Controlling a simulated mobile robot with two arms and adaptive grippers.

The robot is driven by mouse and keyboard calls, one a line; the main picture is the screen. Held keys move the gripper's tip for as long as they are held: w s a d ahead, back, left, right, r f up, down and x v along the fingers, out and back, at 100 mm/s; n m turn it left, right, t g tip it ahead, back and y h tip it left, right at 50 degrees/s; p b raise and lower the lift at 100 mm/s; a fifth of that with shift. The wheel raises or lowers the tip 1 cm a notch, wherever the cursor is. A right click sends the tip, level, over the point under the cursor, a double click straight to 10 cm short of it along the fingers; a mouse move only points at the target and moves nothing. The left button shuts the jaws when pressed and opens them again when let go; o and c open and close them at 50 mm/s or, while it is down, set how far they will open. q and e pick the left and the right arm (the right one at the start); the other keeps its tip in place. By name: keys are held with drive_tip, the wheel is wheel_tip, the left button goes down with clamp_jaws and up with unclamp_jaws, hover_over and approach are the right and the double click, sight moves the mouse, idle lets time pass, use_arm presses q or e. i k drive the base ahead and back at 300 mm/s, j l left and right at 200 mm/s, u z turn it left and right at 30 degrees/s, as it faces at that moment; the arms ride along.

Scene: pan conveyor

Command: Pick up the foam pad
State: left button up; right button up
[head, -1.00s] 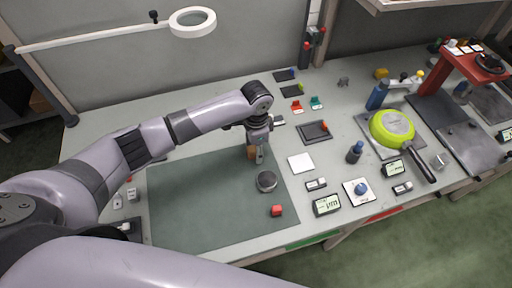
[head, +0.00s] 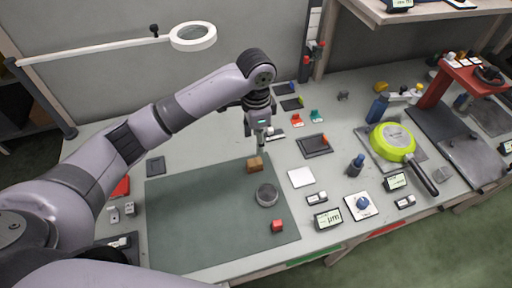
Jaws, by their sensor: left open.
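My left gripper (head: 262,147) is open and empty. It points down above the back edge of the green mat (head: 210,225), just behind a small brown block (head: 255,164), apart from it. A thin white square (head: 301,178) lies flat on the table right of the mat and may be the foam pad. I cannot tell for sure which item is the foam pad. My right gripper is not in view.
A dark round puck (head: 267,194) and a red cube (head: 277,226) sit on the mat. A dark tray (head: 314,145), a blue bottle (head: 356,165) and a lime-green pan (head: 392,140) stand to the right. A ring lamp (head: 193,36) hangs at the back left.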

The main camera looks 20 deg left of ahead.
sight(276, 226)
drive_tip(key=k, duration=1.5)
